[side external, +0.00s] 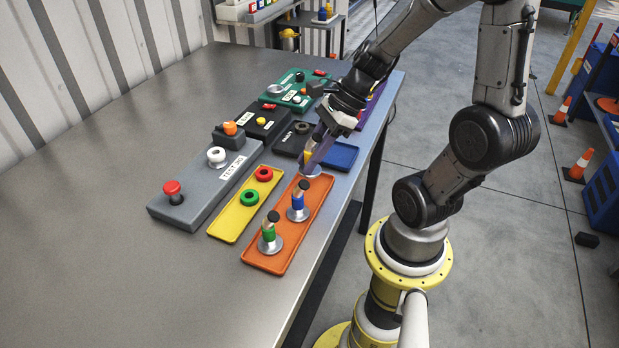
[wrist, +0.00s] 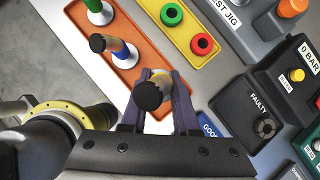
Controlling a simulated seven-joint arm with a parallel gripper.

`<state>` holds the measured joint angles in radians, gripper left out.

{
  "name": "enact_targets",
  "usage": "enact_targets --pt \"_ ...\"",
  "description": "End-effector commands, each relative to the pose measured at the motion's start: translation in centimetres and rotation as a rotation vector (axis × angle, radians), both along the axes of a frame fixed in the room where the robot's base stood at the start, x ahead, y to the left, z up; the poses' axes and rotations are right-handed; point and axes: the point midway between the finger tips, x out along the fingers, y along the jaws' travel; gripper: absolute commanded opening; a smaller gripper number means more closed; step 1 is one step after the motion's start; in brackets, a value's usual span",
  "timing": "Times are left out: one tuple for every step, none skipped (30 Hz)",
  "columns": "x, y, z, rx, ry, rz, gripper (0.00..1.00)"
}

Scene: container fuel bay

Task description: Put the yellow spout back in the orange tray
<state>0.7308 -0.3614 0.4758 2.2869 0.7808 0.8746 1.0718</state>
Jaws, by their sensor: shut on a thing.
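My gripper (side external: 308,162) is shut on the yellow spout (side external: 307,156) at the far end of the orange tray (side external: 288,236). In the wrist view the spout's black tip (wrist: 148,95) sticks up between my fingers (wrist: 160,82), and its lower part is mostly hidden. A pale round base shows under the fingers in the side view. I cannot tell whether it touches the tray floor. A blue spout (side external: 298,201) and a green spout (side external: 268,233) stand upright on round metal bases in the same tray, which also shows in the wrist view (wrist: 124,28).
A yellow tray (side external: 232,221) with a red and a green ring lies left of the orange tray. A grey test jig (side external: 185,205), a black faulty tray (side external: 290,141) and a blue tray (side external: 342,157) are nearby. The table's near left is clear.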

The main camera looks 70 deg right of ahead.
Motion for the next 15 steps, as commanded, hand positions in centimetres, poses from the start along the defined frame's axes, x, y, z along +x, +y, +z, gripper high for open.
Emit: enact_targets --pt "0.0 0.0 -0.6 0.002 0.000 0.001 0.00" --pt "0.0 0.0 -0.8 0.002 0.001 0.000 0.00" --pt "0.1 0.0 -1.1 0.001 -0.001 0.000 0.00" --pt "0.1 0.0 -1.3 0.000 0.000 0.001 0.00" --pt "0.0 0.0 -1.6 0.001 0.001 0.001 0.00" --pt "0.0 0.0 -2.1 0.003 0.003 0.000 0.00" --pt "0.0 0.0 -2.6 0.002 0.002 -0.001 0.00" --pt "0.0 0.0 -3.0 0.003 0.003 0.001 0.00" --pt "0.0 0.0 -3.5 0.003 0.002 0.000 0.00" --pt "0.0 0.0 -3.9 0.002 0.002 0.002 0.00" --pt "0.0 0.0 -4.1 0.002 0.001 0.000 0.00" --pt "0.0 0.0 -4.5 0.002 0.000 0.001 0.00" --pt "0.0 0.0 -4.6 0.000 0.000 0.001 0.00" --pt "0.1 0.0 -4.7 -0.002 0.000 0.000 0.00" --pt "0.1 0.0 -4.7 -0.002 -0.001 0.001 0.00"
